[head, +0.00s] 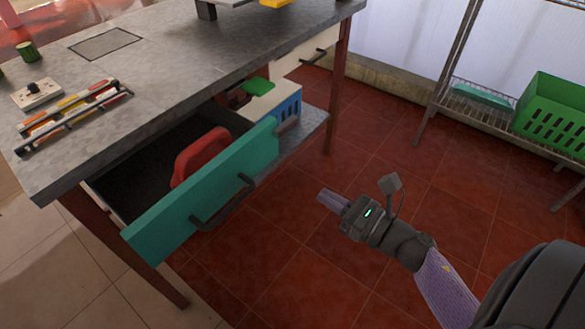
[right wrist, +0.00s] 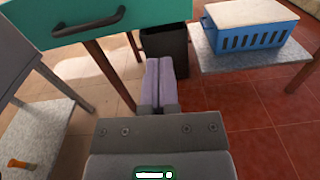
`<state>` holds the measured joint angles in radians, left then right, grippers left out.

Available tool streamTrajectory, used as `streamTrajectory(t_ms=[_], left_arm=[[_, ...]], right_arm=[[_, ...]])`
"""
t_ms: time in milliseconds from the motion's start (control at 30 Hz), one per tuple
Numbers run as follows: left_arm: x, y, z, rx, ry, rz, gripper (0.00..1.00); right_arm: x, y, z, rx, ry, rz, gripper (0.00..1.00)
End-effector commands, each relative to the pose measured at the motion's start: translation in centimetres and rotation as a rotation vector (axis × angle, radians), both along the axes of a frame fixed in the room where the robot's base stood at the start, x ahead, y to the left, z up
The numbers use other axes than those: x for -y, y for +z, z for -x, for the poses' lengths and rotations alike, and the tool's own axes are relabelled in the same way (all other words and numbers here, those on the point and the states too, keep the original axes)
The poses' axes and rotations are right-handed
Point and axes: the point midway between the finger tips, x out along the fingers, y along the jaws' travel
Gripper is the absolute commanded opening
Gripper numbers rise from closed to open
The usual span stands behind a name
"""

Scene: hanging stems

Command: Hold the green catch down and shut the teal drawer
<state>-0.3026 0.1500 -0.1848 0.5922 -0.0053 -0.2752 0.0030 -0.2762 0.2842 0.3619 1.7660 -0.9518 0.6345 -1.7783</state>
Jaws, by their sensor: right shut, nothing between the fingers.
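The teal drawer (head: 215,190) is pulled well out from under the grey worktop, with a dark bar handle (head: 225,202) on its front. Its front also shows at the top of the right wrist view (right wrist: 75,45). A flat green piece (head: 258,87), which looks like the catch, shows just below the worktop edge, to the right of the drawer. Its mounting is hidden. My right gripper (head: 326,198) is shut and empty, in free air to the right of the drawer front and touching nothing. Its purple fingers (right wrist: 160,82) lie together in the right wrist view. My left gripper is out of view.
A red object (head: 199,155) stands in the drawer. A blue box (head: 288,108) with a pale lid sits on a low shelf. On the worktop lie a rack of coloured sticks (head: 75,108), a socket plate (head: 38,94) and a green cylinder (head: 27,52). Red floor tiles ahead are clear.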

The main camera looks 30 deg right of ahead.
Motion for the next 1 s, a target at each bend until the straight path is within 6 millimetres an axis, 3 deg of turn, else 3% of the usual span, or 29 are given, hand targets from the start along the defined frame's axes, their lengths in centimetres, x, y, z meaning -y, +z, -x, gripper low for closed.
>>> streamTrajectory(t_ms=[167, 500, 700, 1000], left_arm=[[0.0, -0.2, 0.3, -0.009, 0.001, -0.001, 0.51], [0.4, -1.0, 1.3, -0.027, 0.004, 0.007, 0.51], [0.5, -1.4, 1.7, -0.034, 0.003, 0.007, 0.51], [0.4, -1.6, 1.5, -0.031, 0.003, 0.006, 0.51]], right_arm=[[-0.9, 0.7, -1.8, 0.036, 0.022, 0.058, 0.0], [-3.4, 0.6, -8.8, 0.032, 0.018, 0.053, 0.0], [-4.5, 0.7, -12.0, 0.031, 0.017, 0.051, 0.0], [-5.0, 0.7, -13.2, 0.029, 0.016, 0.05, 0.0]])
